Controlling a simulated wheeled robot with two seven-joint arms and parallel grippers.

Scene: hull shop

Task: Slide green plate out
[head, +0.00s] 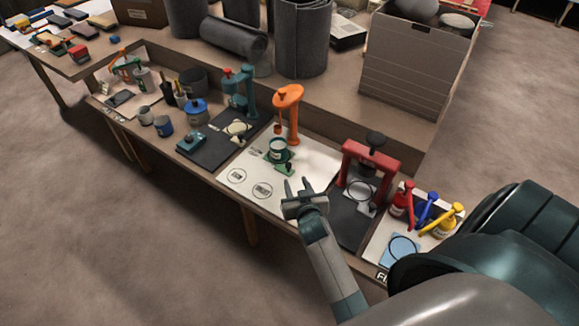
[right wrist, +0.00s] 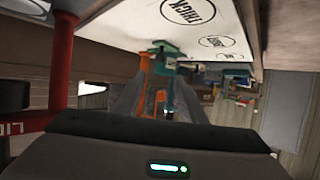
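The green plate (head: 280,158) lies at the foot of the orange press (head: 289,96) on a white board (head: 240,168). A dark green and white cup (head: 277,147) stands on the plate, under the press head. A small green tab (head: 285,170) shows at the plate's near side. My right gripper (head: 298,184) is just in front of this tab, fingers apart, with no grip visible. In the right wrist view, the fingers (right wrist: 155,98) are spread, with orange and green parts beyond them; contact cannot be told. My left gripper is not in view.
A red press (head: 372,165) stands close right of my right gripper. A teal press (head: 240,92) is to the left. Red, blue and yellow bottles (head: 428,210) stand at the right end. The white board's front left, with two printed circles, is clear.

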